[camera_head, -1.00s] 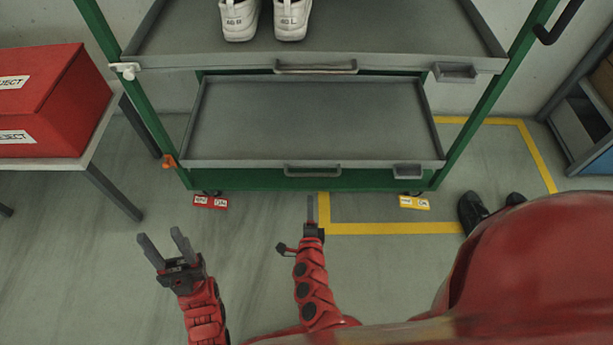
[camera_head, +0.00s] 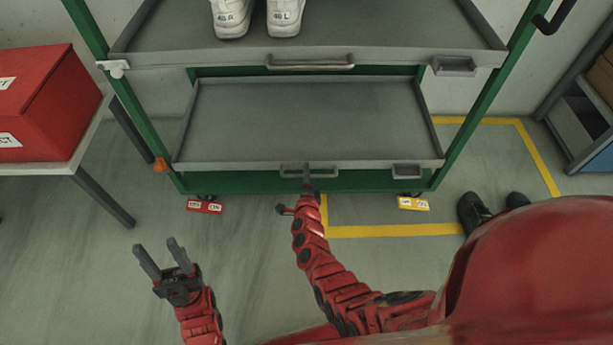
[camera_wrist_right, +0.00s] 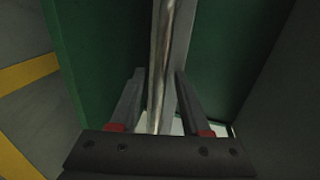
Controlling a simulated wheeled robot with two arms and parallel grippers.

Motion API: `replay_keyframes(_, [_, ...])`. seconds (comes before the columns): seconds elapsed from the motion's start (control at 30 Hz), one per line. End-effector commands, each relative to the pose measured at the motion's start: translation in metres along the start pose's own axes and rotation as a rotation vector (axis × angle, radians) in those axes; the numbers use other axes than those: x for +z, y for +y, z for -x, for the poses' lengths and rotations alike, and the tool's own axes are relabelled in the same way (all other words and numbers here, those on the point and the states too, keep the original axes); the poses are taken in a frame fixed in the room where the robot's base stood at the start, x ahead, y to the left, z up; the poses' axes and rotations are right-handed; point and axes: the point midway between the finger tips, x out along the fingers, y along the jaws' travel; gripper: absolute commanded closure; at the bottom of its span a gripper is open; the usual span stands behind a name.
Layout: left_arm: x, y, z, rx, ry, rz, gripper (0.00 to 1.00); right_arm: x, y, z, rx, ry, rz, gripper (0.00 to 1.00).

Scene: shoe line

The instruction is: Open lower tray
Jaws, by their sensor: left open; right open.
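The lower tray (camera_head: 300,118) is a grey, empty tray in the green cart frame, with a bar handle (camera_head: 292,171) at the middle of its front edge. My right gripper (camera_head: 307,170) is at this handle. In the right wrist view the handle bar (camera_wrist_right: 163,80) runs between the two open fingers (camera_wrist_right: 158,98) of that gripper. I cannot tell whether either finger touches it. My left gripper (camera_head: 160,258) is open and empty, low over the floor at the left, apart from the cart.
The upper tray (camera_head: 390,58) holds a pair of white shoes (camera_head: 258,16) and has its own handle (camera_head: 310,62). A red box (camera_head: 50,110) sits on a table at the left. Dark shoes (camera_head: 492,211) stand on the floor at the right.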

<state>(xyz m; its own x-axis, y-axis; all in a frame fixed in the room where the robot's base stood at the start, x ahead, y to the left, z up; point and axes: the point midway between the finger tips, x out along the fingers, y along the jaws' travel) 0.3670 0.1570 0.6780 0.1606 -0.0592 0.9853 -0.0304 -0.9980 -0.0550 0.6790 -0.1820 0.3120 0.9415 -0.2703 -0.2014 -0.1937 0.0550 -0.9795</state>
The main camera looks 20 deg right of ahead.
Motion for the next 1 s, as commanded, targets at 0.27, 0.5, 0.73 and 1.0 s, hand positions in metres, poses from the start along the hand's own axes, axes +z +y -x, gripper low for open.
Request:
replay_keyframes(0.27, [-0.0001,0.0000,-0.0003,0.000,0.000,0.000,0.50,-0.0001,0.0004,0.0005,0.001,0.000,0.000,0.77])
replay_keyframes(0.5, [-0.0001,0.0000,-0.0002,0.000,0.000,0.000,0.50,-0.0002,0.0004,0.0006,0.001,0.000,0.001,1.00])
replay_keyframes(0.73, [-0.0001,0.0000,-0.0002,0.000,0.000,0.000,0.50,-0.0002,0.0007,0.0007,0.001,0.000,0.001,1.00])
replay_keyframes(1.0, [0.0000,0.0000,-0.0002,0.000,0.000,0.000,0.50,-0.0003,0.0008,0.0008,0.001,0.000,0.001,1.00])
